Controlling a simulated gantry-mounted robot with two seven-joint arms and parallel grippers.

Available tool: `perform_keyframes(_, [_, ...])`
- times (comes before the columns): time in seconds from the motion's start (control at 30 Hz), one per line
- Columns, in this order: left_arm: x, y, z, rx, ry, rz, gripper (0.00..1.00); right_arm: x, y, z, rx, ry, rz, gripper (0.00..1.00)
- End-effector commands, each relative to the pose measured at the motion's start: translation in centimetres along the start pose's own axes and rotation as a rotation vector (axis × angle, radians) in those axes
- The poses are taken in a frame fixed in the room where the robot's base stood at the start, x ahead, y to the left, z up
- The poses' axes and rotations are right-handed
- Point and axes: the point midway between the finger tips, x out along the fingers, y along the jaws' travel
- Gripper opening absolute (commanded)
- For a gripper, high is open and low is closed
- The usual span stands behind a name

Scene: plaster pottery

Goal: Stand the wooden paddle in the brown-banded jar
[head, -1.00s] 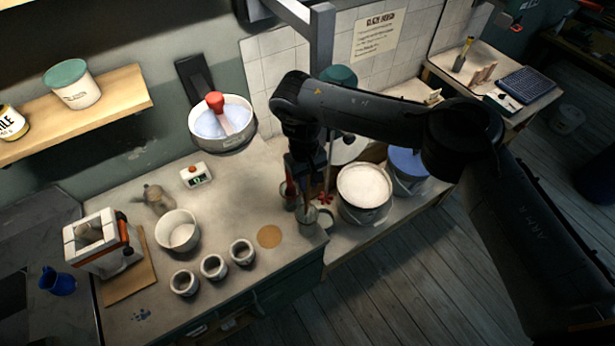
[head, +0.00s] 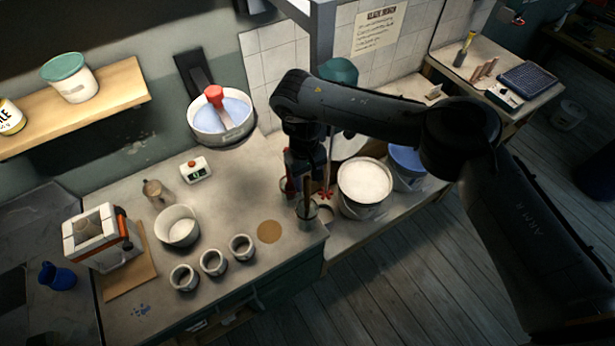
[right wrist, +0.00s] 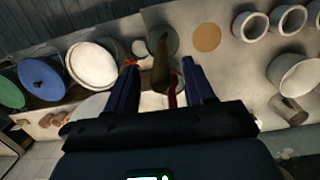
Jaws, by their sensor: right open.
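My right gripper (head: 303,182) hangs over the right end of the bench, its fingers pointing down. In the right wrist view the two fingers (right wrist: 160,85) stand apart, one on each side of the brown wooden paddle (right wrist: 160,68). The paddle (head: 307,194) looks upright, and its lower end reaches the mouth of a grey jar (head: 306,213). This jar also shows in the right wrist view (right wrist: 174,37). I cannot make out a brown band on it, nor how deep the paddle goes. My left gripper is not in view.
A red-handled tool (head: 284,187) stands just left of the gripper. White bucket (head: 364,207) and blue-lidded bucket (head: 408,180) stand to the right. A tan disc (head: 269,231), small pots (head: 213,261) and a white bowl (head: 177,228) lie left. The bench's middle is clear.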

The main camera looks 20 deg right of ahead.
Motion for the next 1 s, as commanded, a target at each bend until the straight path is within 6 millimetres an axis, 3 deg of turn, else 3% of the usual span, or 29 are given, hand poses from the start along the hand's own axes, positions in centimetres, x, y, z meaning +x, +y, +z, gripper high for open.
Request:
perform_keyframes(0.27, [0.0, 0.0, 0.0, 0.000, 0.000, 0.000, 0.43, -0.8, 0.0, -0.1, -0.001, 0.003, 0.001, 0.53])
perform_keyframes(0.7, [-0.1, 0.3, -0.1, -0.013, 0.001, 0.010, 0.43, -7.8, 0.0, -0.1, -0.001, 0.004, 0.002, 0.53])
perform_keyframes(1.0, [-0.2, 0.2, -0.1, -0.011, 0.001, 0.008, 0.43, -10.6, 0.0, 0.0, 0.000, 0.000, 0.000, 0.53])
